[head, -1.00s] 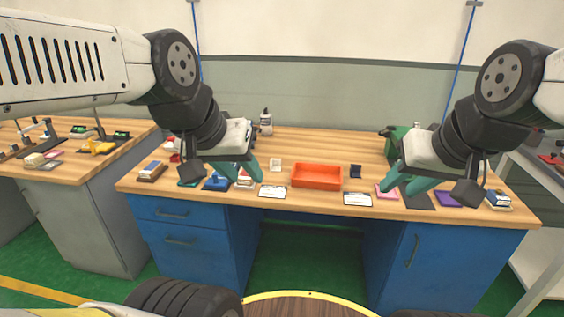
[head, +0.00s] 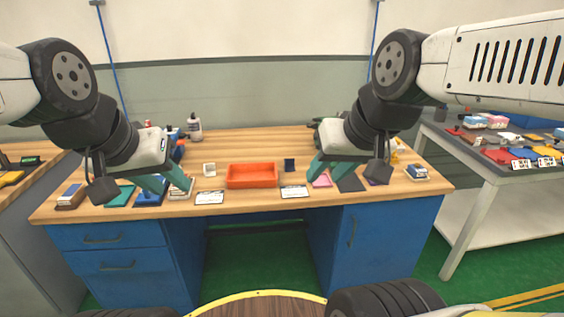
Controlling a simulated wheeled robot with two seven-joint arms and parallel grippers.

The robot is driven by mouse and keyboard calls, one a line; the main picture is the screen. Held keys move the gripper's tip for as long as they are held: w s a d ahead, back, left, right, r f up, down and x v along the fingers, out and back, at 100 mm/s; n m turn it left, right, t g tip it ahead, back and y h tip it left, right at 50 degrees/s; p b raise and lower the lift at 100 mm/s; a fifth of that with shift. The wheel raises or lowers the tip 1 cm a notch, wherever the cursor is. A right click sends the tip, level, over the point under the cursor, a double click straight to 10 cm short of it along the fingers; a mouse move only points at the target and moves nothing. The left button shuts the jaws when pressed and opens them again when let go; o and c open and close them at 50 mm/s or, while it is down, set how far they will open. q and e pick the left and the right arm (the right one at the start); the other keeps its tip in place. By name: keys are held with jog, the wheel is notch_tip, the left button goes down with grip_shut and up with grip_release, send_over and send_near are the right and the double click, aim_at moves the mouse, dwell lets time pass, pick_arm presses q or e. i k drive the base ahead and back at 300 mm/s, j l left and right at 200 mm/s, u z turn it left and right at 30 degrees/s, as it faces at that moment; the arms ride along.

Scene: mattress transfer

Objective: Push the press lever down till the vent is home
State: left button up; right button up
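I cannot make out a press lever or a vent with certainty. A dark green thing (head: 343,116) at the back right of the middle bench is mostly hidden behind my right gripper. My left gripper (head: 168,184) has teal fingers, which look apart and empty, above the left part of the bench near a blue item (head: 149,196). My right gripper (head: 320,172) also has its teal fingers apart and looks empty, above the bench right of the orange tray. Neither gripper visibly holds anything.
The wooden bench (head: 262,144) carries an orange tray (head: 252,183), white cards (head: 209,198), a pink pad (head: 322,181) and a bottle (head: 195,128). A grey table (head: 478,150) with several small items stands at right. Another bench (head: 38,178) is at left. The bench's back middle is clear.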

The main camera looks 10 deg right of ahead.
aim_at(315, 120)
jog(key=i+l+u, duration=0.3)
jog(key=l, duration=0.25)
jog(key=i+l+u, duration=0.25)
jog(key=i+l, duration=0.15)
jog(key=l, duration=0.25)
jog(key=i+l+u, duration=0.15)
jog(key=l, duration=0.2)
jog(key=i+l+u, duration=0.15)
jog(key=l, duration=0.2)
